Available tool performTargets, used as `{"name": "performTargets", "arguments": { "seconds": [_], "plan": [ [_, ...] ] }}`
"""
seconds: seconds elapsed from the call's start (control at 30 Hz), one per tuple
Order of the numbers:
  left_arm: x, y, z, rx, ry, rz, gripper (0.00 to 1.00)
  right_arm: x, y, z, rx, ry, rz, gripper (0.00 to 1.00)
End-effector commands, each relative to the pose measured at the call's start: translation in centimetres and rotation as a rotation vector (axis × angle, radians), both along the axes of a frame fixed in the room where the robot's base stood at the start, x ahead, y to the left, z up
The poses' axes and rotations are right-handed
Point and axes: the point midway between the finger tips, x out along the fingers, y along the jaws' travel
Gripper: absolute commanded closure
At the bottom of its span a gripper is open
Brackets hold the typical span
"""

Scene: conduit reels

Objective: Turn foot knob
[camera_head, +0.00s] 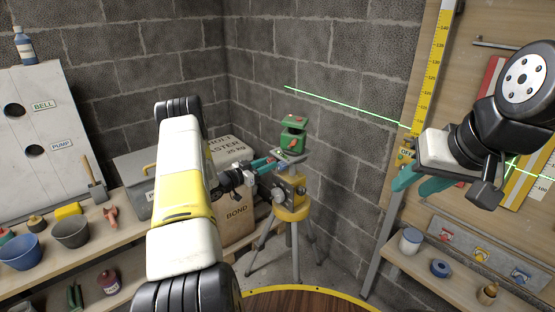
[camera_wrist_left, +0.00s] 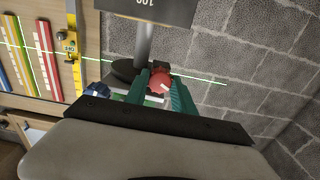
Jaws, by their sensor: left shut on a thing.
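A green laser level (camera_head: 293,134) stands on the plate at the top of a tripod stand with a yellow collar (camera_head: 292,214). My left gripper (camera_head: 270,162) reaches in from the left, just below the level. In the left wrist view a round red knob with a pale mark (camera_wrist_left: 159,83) sits between the teal fingers of the left gripper (camera_wrist_left: 163,86), which is shut on it. A blue knob (camera_wrist_left: 97,90) shows left of the fingers, apart from them. My right gripper (camera_head: 421,183) is at the right, away from the stand, its teal fingers apart and empty.
A green laser line (camera_head: 345,106) crosses the block wall to a yellow measuring staff (camera_head: 432,75). Paper sacks (camera_head: 238,222) stand behind the tripod. A bench with bowls (camera_head: 71,232) is at left; a shelf with jars (camera_head: 410,240) is at right.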

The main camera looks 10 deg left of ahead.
Motion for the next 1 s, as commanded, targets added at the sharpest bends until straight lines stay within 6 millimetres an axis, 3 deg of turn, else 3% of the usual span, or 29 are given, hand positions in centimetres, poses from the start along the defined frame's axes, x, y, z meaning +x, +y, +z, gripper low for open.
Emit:
{"name": "performTargets", "arguments": {
  "seconds": [0.6, 1.0],
  "plan": [
    [-0.07, 0.09, -0.14, 0.39, -0.301, 0.001, 1.0, 0.0, 0.0, 0.0, 0.0, 0.0, 0.0, 0.64],
    [-0.07, 0.11, -0.16, 0.533, -0.412, 0.0, 1.0, 0.0, 0.0, 0.0, 0.0, 0.0, 0.0, 0.64]
  ]
}}
